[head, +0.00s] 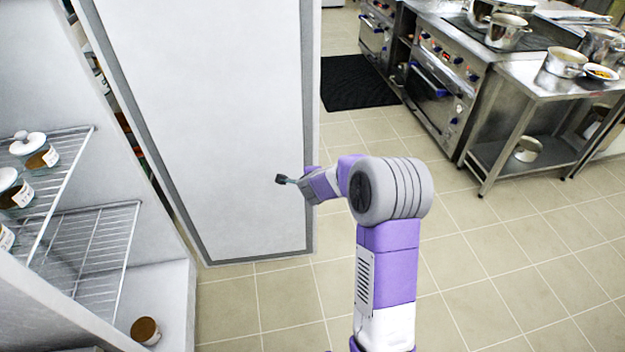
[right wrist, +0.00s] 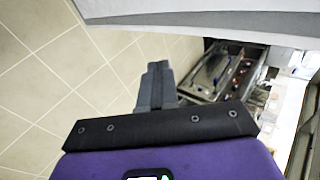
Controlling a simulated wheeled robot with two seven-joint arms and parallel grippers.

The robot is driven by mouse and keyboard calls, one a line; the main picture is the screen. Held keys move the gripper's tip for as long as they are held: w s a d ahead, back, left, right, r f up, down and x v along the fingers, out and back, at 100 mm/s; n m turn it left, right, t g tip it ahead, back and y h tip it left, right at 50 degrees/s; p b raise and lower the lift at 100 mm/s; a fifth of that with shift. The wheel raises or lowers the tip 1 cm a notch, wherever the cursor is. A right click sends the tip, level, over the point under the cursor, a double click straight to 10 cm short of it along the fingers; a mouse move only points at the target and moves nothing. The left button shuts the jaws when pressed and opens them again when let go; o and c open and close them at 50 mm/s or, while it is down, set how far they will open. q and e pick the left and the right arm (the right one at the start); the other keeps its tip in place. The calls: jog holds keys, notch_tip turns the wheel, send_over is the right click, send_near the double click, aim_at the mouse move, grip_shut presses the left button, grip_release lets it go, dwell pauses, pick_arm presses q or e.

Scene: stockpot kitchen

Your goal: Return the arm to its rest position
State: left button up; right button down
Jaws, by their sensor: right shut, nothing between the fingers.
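My right gripper (head: 281,179) is at the end of the purple and grey right arm in the middle of the head view. It is shut and empty, in front of the grey-framed white panel (head: 215,110), which looks like a fridge door. In the right wrist view the closed fingers of my right gripper (right wrist: 155,85) point away over the tiled floor. My left gripper is in neither view.
An open cabinet at the left has wire shelves (head: 95,245) with lidded jars (head: 35,150). A jar (head: 145,331) lies at its bottom. Steel stoves (head: 440,85) and a steel table (head: 530,90) with pots stand at the right. The tiled floor (head: 500,260) between is clear.

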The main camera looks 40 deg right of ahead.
jog(key=s+a+f+n+g+y, duration=0.1)
jog(key=s+a+f+n+y, duration=0.1)
jog(key=s+a+f+n, duration=0.4)
jog(key=s+a+f+n+g+y, duration=0.25)
jog(key=a+f+n, duration=0.35)
jog(key=a+f, duration=0.55)
jog(key=s+a+f+n+g+y, duration=0.2)
jog(key=s+a+n, duration=0.3)
jog(key=s+a, duration=0.3)
jog(key=s+a+f+n+g+y, duration=0.1)
jog(key=s+a+f+n+y, duration=0.2)
jog(key=s+a+f+n, duration=0.2)
jog(key=s+a, duration=0.2)
jog(key=s, duration=0.2)
jog(key=shift+s+a+n+g, duration=0.3)
jog(key=shift+s+a+g, duration=0.05)
jog(key=shift+a, duration=0.05)
jog(key=shift+d, duration=0.15)
